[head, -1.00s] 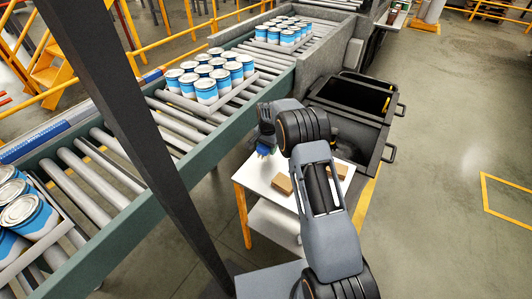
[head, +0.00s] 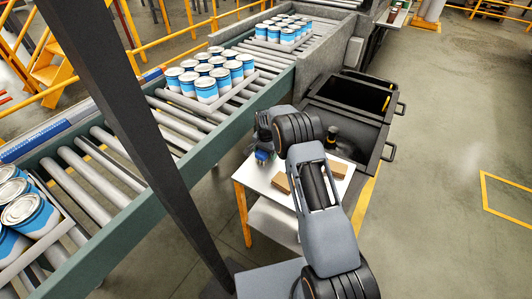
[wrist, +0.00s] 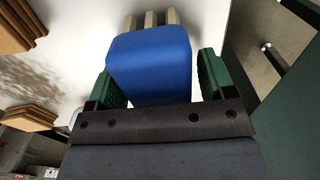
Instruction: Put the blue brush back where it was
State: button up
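The blue brush (wrist: 148,62) has a rounded blue block and tan bristle-like strips at its top edge in the wrist view. It lies between the two green fingers of my gripper (wrist: 163,80), over a white surface. A light gap shows between the brush and the right finger; the left finger overlaps its edge. The fingers look open around it. In the head view my gripper (head: 263,148) is low over the far left corner of the white table (head: 266,184), with the brush (head: 262,156) small and partly hidden beneath it. Contact with the table is not clear.
Cardboard-brown pieces (head: 282,183) lie on the table near my arm. Black open bins (head: 347,125) stand behind right. A roller conveyor (head: 160,125) with trays of blue-and-white cans (head: 207,80) runs along the left. A dark post (head: 135,130) crosses the view. The right floor is clear.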

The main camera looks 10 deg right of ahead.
notch_tip(320, 180, up, 12)
jog(key=shift+f+b, duration=0.1)
jog(key=shift+b, duration=0.55)
jog(key=s+r+n+t, duration=0.2)
jog(key=s+r+n, duration=0.2)
jog(key=s+r, duration=0.9)
jog(key=s+n+t, duration=0.2)
jog(key=s+n, duration=0.3)
jog(key=s, duration=1.4)
jog(key=shift+s+d, duration=0.2)
jog(key=shift+s, duration=0.05)
